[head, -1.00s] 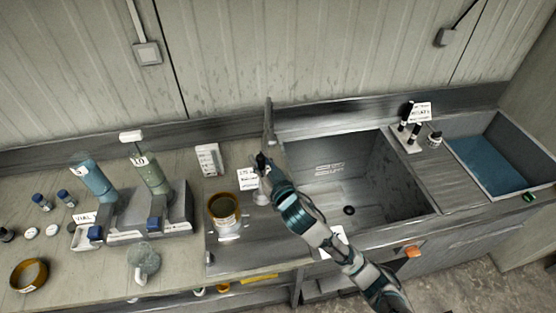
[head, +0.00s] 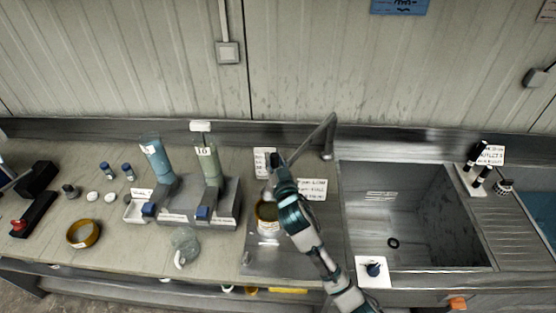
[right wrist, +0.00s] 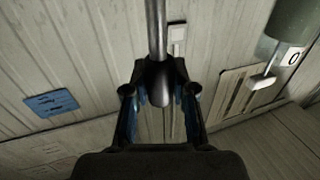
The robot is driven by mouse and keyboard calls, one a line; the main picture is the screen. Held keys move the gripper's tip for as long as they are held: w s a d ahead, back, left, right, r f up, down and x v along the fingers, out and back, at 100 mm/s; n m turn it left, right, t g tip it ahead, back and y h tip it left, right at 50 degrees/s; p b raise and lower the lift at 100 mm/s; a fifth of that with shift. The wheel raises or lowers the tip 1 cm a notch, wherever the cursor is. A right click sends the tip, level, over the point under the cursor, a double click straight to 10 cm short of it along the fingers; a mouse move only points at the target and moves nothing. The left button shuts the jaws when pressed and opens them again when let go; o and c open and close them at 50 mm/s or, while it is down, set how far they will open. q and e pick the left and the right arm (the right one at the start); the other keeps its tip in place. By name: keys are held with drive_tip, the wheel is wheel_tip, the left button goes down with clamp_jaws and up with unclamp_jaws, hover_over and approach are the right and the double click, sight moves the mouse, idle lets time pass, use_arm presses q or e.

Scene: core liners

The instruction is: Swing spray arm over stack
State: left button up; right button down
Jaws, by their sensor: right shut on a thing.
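The spray arm (head: 313,138) is a grey metal pipe rising behind the sink's left edge and reaching left and forward. My right gripper (head: 276,162) is shut on its end. In the right wrist view, the pipe runs down to a dark flared nozzle (right wrist: 160,85) between my fingers (right wrist: 160,105). The stack (head: 266,228), amber-rimmed and pale below, stands on the steel drainboard, partly hidden by my right arm. In the head view the held end appears just above and behind the stack; the exact overlap is unclear. My left gripper is out of view.
The sink basin (head: 400,240) is right of the drainboard (head: 258,262). A two-column machine (head: 175,215) with blue and green cylinders stands left, with a clear jug (head: 184,246) in front. An amber ring (head: 83,233) lies further left. A small label card (head: 312,189) stands beside my arm.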

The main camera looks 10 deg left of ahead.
drive_tip(key=shift+a+r, duration=0.1)
drive_tip(key=shift+r, duration=0.05)
drive_tip(key=c, duration=1)
unclamp_jaws()
drive_tip(key=shift+w+a, duration=0.15)
drive_tip(key=shift+a, duration=0.2)
drive_tip(key=shift+o, duration=0.4)
drive_tip(key=shift+a, duration=0.25)
drive_tip(key=shift+d, duration=0.3)
drive_tip(key=shift+s+d, duration=0.25)
drive_tip(key=shift+s, duration=0.15)
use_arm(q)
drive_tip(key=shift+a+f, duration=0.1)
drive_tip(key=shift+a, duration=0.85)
use_arm(e)
drive_tip(key=a+v, duration=0.1)
drive_tip(key=v, duration=0.9)
drive_tip(key=shift+s+d, duration=0.2)
drive_tip(key=shift+s, duration=0.35)
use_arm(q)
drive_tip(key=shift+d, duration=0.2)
use_arm(e)
drive_tip(key=shift+d, duration=0.2)
